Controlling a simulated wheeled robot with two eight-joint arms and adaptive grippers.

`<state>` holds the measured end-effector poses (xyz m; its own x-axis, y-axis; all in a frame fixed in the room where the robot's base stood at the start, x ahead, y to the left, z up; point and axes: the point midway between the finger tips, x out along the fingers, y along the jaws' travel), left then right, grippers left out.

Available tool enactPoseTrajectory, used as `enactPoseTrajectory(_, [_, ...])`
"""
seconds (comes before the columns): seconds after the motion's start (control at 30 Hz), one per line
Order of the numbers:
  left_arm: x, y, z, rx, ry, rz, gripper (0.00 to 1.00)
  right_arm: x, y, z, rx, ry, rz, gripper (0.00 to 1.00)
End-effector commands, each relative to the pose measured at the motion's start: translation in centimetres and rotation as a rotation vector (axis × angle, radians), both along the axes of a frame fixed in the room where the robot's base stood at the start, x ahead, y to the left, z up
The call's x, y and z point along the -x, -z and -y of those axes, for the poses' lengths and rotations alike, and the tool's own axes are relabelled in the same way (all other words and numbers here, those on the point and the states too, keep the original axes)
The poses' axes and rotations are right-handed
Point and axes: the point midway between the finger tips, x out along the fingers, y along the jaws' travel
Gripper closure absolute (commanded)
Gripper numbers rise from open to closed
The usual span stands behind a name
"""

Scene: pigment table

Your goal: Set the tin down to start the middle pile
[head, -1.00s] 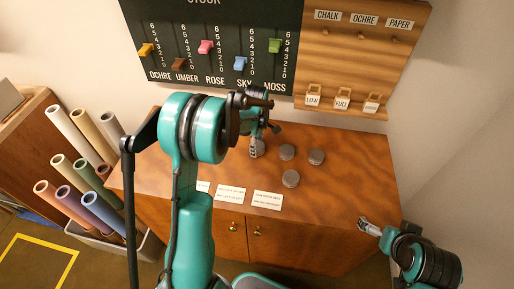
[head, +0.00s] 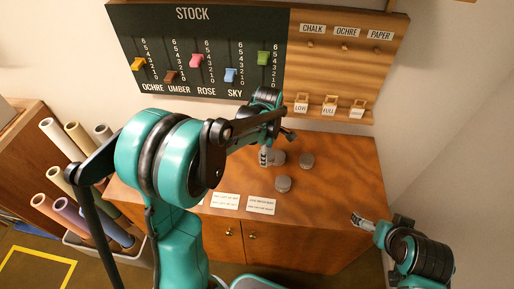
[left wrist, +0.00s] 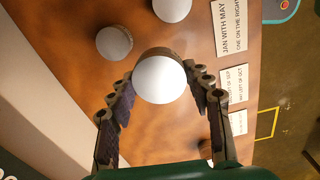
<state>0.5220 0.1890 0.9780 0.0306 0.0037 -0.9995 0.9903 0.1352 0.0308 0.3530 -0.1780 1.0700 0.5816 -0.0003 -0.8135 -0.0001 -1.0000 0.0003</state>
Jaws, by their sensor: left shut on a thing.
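My left gripper (head: 265,157) is over the table, near the back. In the left wrist view its fingers (left wrist: 162,95) are on either side of a round tin with a pale top (left wrist: 160,80), shut on it. This tin looks larger than the other tins there, so nearer the camera; its height above the table is unclear.
White cards (head: 261,206) lie along the wooden table's (head: 335,205) front edge. A dark object (left wrist: 205,149), partly hidden, shows beside a finger. A stock board (head: 195,50) with coloured sliders stands behind. The table's right side is clear.

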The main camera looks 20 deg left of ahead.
Motion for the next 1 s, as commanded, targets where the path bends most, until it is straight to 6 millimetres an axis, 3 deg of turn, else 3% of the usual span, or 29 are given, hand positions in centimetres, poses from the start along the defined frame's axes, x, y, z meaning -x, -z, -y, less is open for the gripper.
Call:
enactPoseTrajectory(0.33, [6.2,-0.8,-0.4,0.000,0.033,0.000,0.80,0.0,0.0,0.0,0.000,0.000,0.000,0.00])
enactPoseTrajectory(0.47, [6.8,0.5,-2.2,0.000,0.034,0.001,0.80,0.0,0.7,0.0,0.000,0.000,0.000,0.00])
enactPoseTrajectory(0.8, [7.2,5.2,-9.9,0.000,0.033,0.000,0.80,0.0,3.1,0.0,0.000,0.000,0.000,0.00])
enactPoseTrajectory(1.0, [7.3,6.1,-11.8,0.000,0.038,0.000,0.80,0.0,3.5,0.0,0.000,0.000,0.000,0.00])
